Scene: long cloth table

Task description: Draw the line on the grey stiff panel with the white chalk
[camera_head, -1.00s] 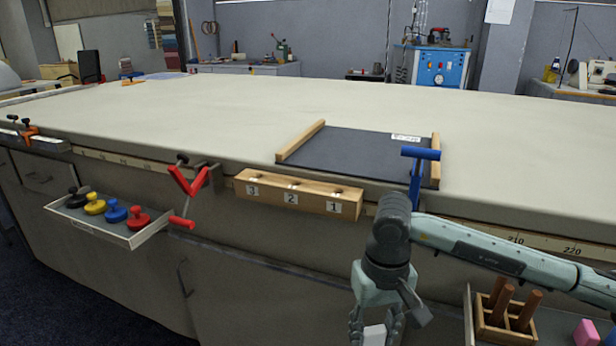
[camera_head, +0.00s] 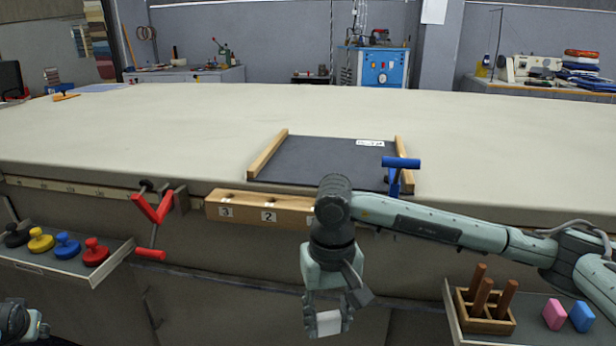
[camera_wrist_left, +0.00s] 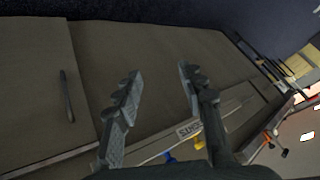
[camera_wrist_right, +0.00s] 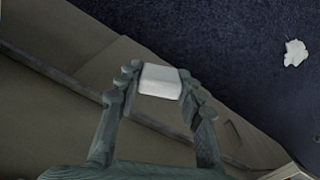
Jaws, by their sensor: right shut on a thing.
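The grey stiff panel (camera_head: 325,162) lies on the cloth table between two wooden strips, with a small white label at its far right corner. No line shows on it from here. My right gripper (camera_head: 328,322) hangs in front of the table, below its front edge, shut on the white chalk (camera_head: 329,323). The chalk is a white block between the fingertips in the right wrist view (camera_wrist_right: 161,81). My left gripper (camera_wrist_left: 157,75) is open and empty in the left wrist view, facing the table's front. Only a bit of the left arm shows at the head view's lower left corner.
A numbered wooden block (camera_head: 260,207) and a red clamp (camera_head: 153,208) sit at the table's front edge. A blue clamp (camera_head: 398,172) stands by the panel's right strip. Side trays hold coloured knobs (camera_head: 68,245) and a wooden box with brown sticks (camera_head: 485,308).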

